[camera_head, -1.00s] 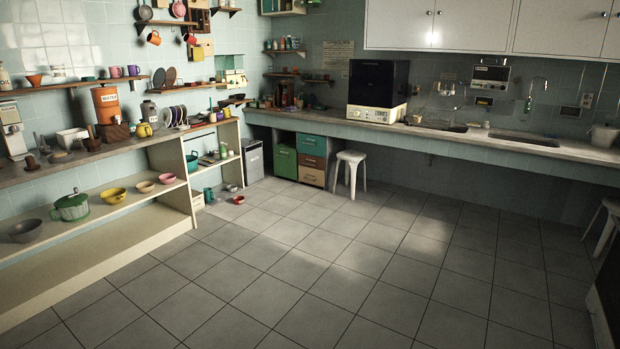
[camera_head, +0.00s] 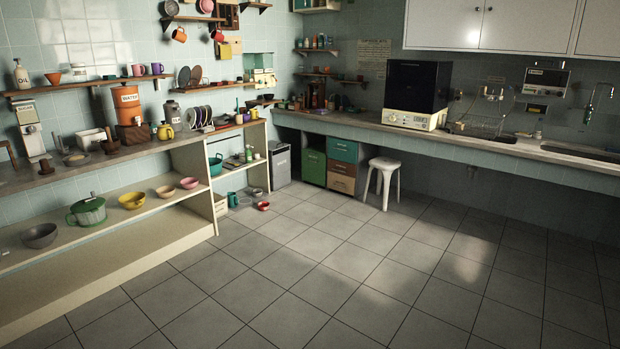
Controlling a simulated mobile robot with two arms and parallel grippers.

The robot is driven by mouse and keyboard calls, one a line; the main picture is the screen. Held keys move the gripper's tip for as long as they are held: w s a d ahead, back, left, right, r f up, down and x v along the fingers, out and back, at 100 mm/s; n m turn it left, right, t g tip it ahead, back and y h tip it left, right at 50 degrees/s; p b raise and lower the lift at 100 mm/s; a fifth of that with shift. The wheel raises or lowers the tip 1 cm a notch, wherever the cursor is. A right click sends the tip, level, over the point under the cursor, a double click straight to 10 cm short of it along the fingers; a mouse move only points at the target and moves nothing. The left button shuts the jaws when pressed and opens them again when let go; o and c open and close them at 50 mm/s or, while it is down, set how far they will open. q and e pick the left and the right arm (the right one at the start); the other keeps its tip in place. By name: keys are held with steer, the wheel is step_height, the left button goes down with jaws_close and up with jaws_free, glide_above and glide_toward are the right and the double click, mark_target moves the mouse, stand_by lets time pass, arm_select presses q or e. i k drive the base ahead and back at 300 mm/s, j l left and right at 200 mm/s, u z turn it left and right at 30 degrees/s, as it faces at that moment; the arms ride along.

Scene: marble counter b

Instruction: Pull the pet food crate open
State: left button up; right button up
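Under the back counter, left of the white stool, stand a green crate-like box (camera_head: 313,167) and a stack of drawers with a teal front (camera_head: 343,151) above brown fronts (camera_head: 342,177). They look shut. A grey bin (camera_head: 282,165) stands just left of the green box. Their labels are too small to read, so I cannot tell which is the pet food crate. All are across the room from me. Neither of my grippers shows in the head view.
The tiled floor (camera_head: 330,270) is clear ahead. A white stool (camera_head: 383,180) stands right of the drawers. A small red bowl (camera_head: 263,206) and a teal mug (camera_head: 233,199) lie on the floor by the left shelf end. The left shelf unit (camera_head: 120,235) holds several bowls.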

mark_target(337, 181)
steer(key=i, duration=6.3)
steer(key=i+z, duration=0.1)
steer(key=i, duration=0.6)
steer(key=i+j+z, duration=0.1)
steer(key=i, duration=0.65)
steer(key=i+j+z, duration=0.1)
steer(key=i, duration=0.6)
steer(key=j, duration=0.15)
